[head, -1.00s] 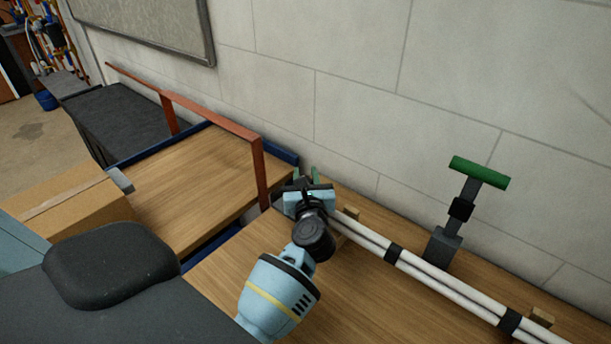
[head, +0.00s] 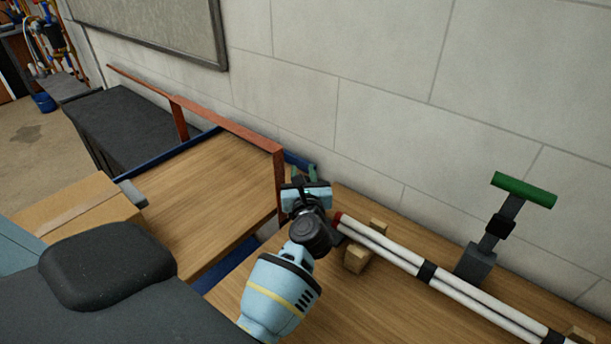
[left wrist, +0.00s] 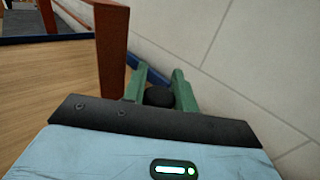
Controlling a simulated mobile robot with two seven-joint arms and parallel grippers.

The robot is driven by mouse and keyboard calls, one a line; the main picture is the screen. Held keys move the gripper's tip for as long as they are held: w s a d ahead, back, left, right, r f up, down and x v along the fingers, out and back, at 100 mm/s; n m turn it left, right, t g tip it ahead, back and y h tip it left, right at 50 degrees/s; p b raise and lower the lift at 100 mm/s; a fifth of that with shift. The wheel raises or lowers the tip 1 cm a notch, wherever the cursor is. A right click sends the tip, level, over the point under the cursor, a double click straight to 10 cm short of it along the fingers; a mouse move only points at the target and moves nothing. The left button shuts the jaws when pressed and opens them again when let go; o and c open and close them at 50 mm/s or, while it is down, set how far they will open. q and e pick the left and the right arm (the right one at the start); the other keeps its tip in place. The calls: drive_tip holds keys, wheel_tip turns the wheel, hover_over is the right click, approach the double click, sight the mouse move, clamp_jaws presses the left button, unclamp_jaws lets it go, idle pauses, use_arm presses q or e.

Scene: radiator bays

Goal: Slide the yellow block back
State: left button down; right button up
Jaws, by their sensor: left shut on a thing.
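My left gripper (head: 304,173) is at the wall side of the bench, close beside the red post. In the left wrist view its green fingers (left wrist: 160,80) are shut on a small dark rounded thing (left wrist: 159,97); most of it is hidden. I see no plainly yellow block in either view; if it is the held thing, its colour does not show. A tan wooden block (head: 357,259) sits under the white pipes (head: 395,259), right of my gripper and apart from it. My right gripper is not in view.
A red rail frame (head: 225,122) stands over the left wooden bench (head: 195,185), its post (left wrist: 111,50) close to my gripper. The wall (head: 370,120) runs behind. A green-topped clamp (head: 523,190) stands right of the pipes. A cardboard box (head: 80,208) is at left.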

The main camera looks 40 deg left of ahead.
use_arm(q)
drive_tip(key=shift+a+r, duration=0.15)
drive_tip(key=shift+a, duration=0.1)
drive_tip(key=c, duration=1.6)
unclamp_jaws()
drive_tip(key=o, duration=0.5)
drive_tip(key=shift+w+a, duration=0.1)
drive_tip(key=shift+a, duration=0.05)
drive_tip(key=shift+d+f, duration=0.2)
drive_tip(key=shift+d, duration=0.05)
